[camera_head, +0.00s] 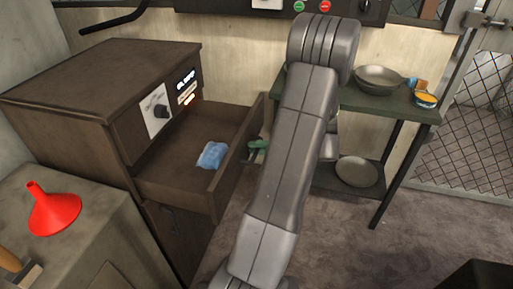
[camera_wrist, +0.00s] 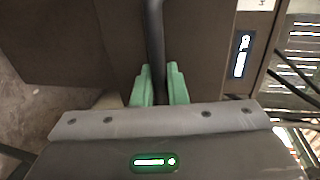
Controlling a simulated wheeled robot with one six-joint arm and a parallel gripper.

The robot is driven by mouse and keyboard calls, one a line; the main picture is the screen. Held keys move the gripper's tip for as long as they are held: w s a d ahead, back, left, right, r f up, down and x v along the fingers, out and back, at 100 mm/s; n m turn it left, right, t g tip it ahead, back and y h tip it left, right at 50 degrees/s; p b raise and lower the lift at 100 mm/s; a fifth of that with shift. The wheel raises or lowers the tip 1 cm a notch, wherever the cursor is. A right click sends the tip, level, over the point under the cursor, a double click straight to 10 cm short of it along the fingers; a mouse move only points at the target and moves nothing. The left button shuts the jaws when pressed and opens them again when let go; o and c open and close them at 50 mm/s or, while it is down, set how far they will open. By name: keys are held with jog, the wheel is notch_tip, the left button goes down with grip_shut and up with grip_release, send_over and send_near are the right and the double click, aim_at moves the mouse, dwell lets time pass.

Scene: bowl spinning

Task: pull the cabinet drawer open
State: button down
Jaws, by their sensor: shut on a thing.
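The brown cabinet (camera_head: 90,80) stands at the left in the head view. Its top drawer (camera_head: 178,198) is pulled well out, and a light blue cloth-like item (camera_head: 212,155) lies inside. My gripper (camera_head: 257,149) is at the outer side of the drawer front, partly hidden behind my arm. In the wrist view, the green fingers of my gripper (camera_wrist: 160,84) are shut on a dark bar-shaped handle (camera_wrist: 154,38), one finger on each side. The handle is hidden in the head view.
A red funnel (camera_head: 53,211) stands on the counter (camera_head: 95,225) at the lower left. A green shelf table (camera_head: 400,112) holds a pan (camera_head: 379,79) and a yellow-orange tin (camera_head: 426,101), with another pan (camera_head: 357,171) below. Open floor (camera_head: 350,245) lies at the lower right.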

jog(key=c, duration=1.5)
grip_release()
jog(key=shift+c, duration=0.2)
jog(key=v, duration=1.3)
jog(key=shift+d, duration=0.4)
jog(key=shift+s, duration=0.1)
jog(key=x, duration=1.4)
jog(key=shift+r, duration=0.1)
